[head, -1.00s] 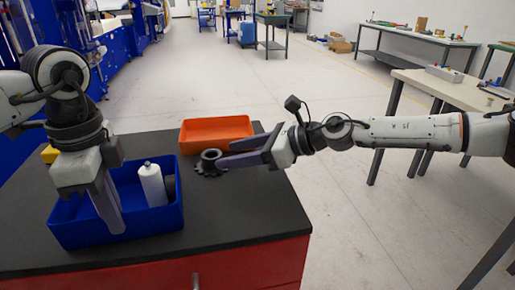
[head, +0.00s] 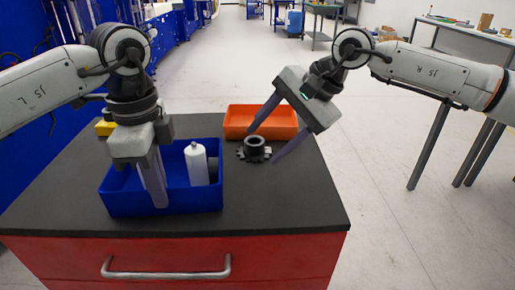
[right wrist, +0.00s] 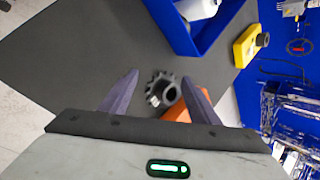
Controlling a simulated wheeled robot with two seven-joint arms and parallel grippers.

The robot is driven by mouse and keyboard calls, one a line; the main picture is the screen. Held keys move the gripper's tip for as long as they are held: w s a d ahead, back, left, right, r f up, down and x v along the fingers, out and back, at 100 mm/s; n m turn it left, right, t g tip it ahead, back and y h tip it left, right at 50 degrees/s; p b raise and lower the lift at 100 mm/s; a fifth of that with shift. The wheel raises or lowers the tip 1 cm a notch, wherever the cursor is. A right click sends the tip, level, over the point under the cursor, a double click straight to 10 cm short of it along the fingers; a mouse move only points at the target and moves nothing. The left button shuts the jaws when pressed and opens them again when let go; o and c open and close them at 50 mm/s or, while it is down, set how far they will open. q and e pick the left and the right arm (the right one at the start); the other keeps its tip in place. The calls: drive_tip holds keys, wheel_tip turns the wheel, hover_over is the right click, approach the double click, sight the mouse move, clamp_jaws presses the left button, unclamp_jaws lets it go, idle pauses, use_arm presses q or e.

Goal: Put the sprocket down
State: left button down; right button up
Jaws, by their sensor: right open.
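The dark sprocket (head: 254,149) lies flat on the black tabletop, between the blue bin and the orange tray. It has a toothed rim and a raised round hub. My right gripper (head: 262,148) is open, with one finger on each side of the sprocket, tilted down from the upper right. In the right wrist view the sprocket (right wrist: 160,92) sits between the spread fingers, with gaps visible on both sides. My left gripper (head: 158,203) points down into the blue bin; its fingers overlap in view, so its opening is unclear.
The blue bin (head: 135,206) holds a white bottle (head: 197,164) and a dark item beside it. An orange tray (head: 262,133) stands behind the sprocket. A yellow object (right wrist: 250,47) is beyond the bin. The tabletop's front right is clear.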

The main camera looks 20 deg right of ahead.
wheel_tip(320, 180, up, 7)
drive_tip(key=w+a+n+h, duration=0.2)
drive_tip(key=a+n+h, duration=0.1)
drive_tip(key=n+h, duration=0.5)
drive_tip(key=shift+n+y, duration=0.3)
drive_tip(key=shift+y, duration=0.3)
drive_tip(key=x, duration=0.6)
drive_tip(key=shift+d+r, duration=0.1)
drive_tip(key=shift+d, duration=0.2)
drive_tip(key=shift+w+x, duration=0.15)
drive_tip(key=shift+x, duration=1.35)
drive_tip(key=shift+w+x, duration=0.15)
drive_tip(key=shift+x, duration=1.35)
drive_tip(key=shift+d+r, duration=0.15)
drive_tip(key=shift+r, duration=0.05)
clamp_jaws()
wheel_tip(320, 180, up, 10)
